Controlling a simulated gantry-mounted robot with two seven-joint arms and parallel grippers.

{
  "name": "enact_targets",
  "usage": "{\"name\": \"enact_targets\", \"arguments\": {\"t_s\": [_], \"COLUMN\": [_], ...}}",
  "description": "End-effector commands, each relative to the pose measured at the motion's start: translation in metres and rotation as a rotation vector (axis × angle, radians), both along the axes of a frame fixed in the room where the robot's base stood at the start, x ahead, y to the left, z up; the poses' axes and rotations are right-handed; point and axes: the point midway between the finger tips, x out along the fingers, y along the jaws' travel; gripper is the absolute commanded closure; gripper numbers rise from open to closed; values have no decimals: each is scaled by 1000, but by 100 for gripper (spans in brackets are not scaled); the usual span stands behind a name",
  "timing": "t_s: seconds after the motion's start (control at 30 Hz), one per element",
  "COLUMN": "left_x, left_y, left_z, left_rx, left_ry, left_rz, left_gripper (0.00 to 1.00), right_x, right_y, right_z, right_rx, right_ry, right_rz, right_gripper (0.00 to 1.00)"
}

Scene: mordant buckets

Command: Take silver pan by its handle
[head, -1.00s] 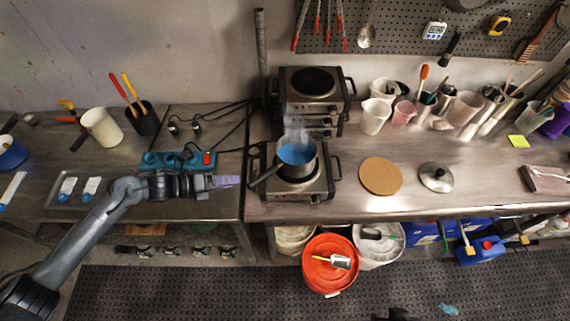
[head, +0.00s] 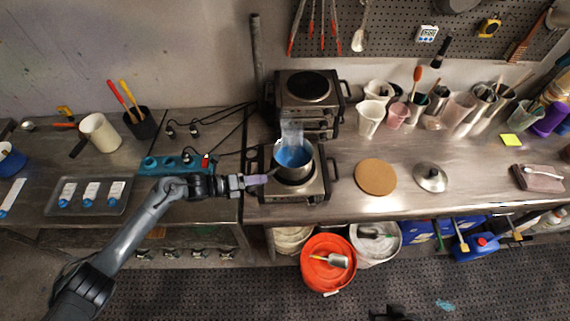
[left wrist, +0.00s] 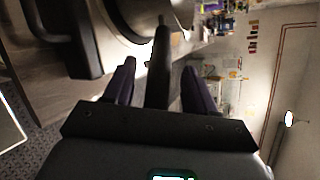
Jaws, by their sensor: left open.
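The silver pan (head: 293,160) holds blue liquid and gives off steam. It stands on the front hot plate (head: 312,187). Its dark handle points to the lower left, toward my left gripper (head: 262,180). In the left wrist view the pan handle (left wrist: 160,75) runs between the two open fingers of my left gripper (left wrist: 155,85), with a visible gap on either side. The fingers are not closed on it. My right gripper cannot be made out in these views.
A second hot plate (head: 308,88) stands behind. A round cork mat (head: 375,177) and a metal lid (head: 431,177) lie to the right. A teal power strip (head: 170,165) with cables lies left of the hot plate. An orange bucket (head: 328,262) stands below the bench edge.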

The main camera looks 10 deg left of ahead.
Motion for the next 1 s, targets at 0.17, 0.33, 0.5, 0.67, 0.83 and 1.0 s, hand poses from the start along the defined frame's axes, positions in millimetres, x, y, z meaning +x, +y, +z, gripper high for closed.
{"name": "enact_targets", "arguments": {"t_s": [0.17, 0.33, 0.5, 0.67, 0.83, 1.0], "left_x": [2, 2, 2, 2, 4, 4], "left_y": [-4, -4, -4, -4, -4, -4], "left_z": [-3, -3, -3, -3, 2, 1], "left_rx": [1, 1, 1, 0, -4, -3], "left_ry": [2, 0, 0, 1, -8, -6], "left_rz": [0, 0, 0, 1, 1, 1], "left_gripper": [44, 46, 72, 96, 100, 100], "right_x": [0, 0, 0, 0, 0, 0], "right_y": [-1, -2, -3, -3, -2, -1], "right_z": [1, 0, 0, 0, 1, 1], "right_rx": [-2, -9, -12, -12, -11, -6], "right_ry": [0, 0, 0, 0, 0, 0], "right_rz": [1, 5, 8, 8, 6, 3], "right_gripper": [57, 57, 57, 57, 57, 57]}}
